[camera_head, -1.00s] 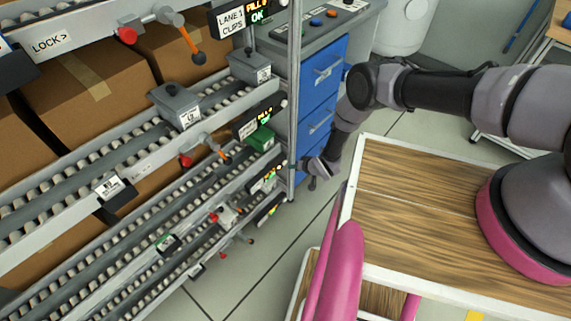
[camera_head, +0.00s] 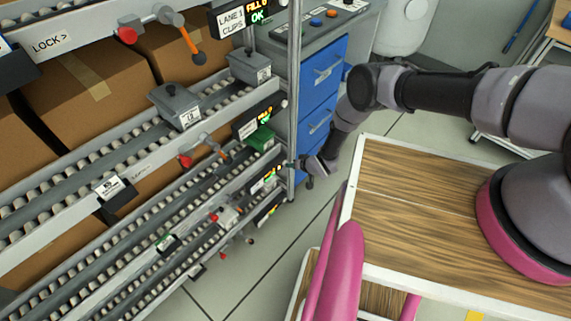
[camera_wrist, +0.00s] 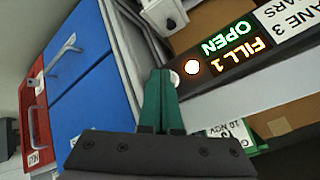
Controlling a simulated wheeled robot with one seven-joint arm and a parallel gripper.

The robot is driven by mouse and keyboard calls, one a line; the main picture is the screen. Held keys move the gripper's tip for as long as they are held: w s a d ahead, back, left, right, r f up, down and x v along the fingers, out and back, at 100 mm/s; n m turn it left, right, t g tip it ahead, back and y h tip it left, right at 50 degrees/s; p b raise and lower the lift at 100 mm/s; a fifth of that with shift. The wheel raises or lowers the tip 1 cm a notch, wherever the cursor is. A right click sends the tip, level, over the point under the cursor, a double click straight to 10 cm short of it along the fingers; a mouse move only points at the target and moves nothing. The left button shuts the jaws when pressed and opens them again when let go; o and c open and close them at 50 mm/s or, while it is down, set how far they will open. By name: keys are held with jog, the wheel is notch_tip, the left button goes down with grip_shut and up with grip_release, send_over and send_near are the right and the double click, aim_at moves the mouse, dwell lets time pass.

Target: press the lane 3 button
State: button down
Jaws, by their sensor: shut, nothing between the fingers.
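The lane 3 panel (camera_wrist: 225,55) is at the upper right of the wrist view, with "OPEN" in green, "FILL 1" in orange and a "LANE 3" label. A glowing round lamp (camera_wrist: 192,67) sits at the panel's end. Beside it, a pale round button (camera_wrist: 175,78) shows only in part behind my fingertips. My gripper (camera_wrist: 160,76) is shut and empty, its green fingers at the panel's end. I cannot tell whether they touch the button. In the head view my gripper (camera_head: 292,163) is at the right end of the lane 3 panel (camera_head: 265,181), by the rack post.
The rack's upright post (camera_head: 294,90) stands close to my gripper. Blue drawers (camera_head: 320,85) are behind it. Roller lanes (camera_head: 110,165) with brown boxes (camera_head: 85,95) fill the left. A wood-topped surface (camera_head: 415,205) is at right, with open floor (camera_head: 260,265) between.

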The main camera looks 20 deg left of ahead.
jog(key=shift+w+a, duration=0.1)
jog(key=shift+a, duration=0.2)
dwell(0.4)
jog(key=shift+d, duration=0.1)
jog(key=shift+s+d, duration=0.3)
jog(key=shift+d, duration=0.4)
jog(key=shift+s+d, duration=0.35)
jog(key=shift+d, duration=0.45)
jog(key=shift+s+d, duration=0.3)
jog(key=shift+d, duration=0.45)
jog(key=shift+s+d, duration=0.35)
jog(key=shift+d, duration=0.45)
